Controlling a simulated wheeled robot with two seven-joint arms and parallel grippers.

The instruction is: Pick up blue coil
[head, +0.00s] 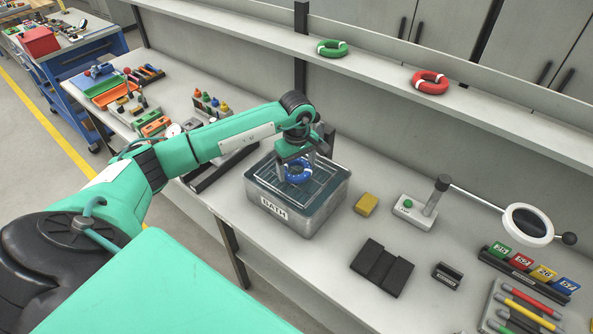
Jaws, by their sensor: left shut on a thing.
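The blue coil (299,171) is a small ring with white bands. It is at the metal box labelled BATH (318,222), over the box's grid-marked top area. My left gripper (297,165) points down from above and is shut on the blue coil. The gripper's fingers hide part of the coil. I cannot tell whether the coil touches the grid below it. My right gripper is not in view.
A green coil (332,48) and a red coil (430,82) lie on the shelf behind. A yellow block (366,204), a magnifier lamp (527,224) and a black holder (382,267) stand right of the bath. The bench front between bath and black holder is clear.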

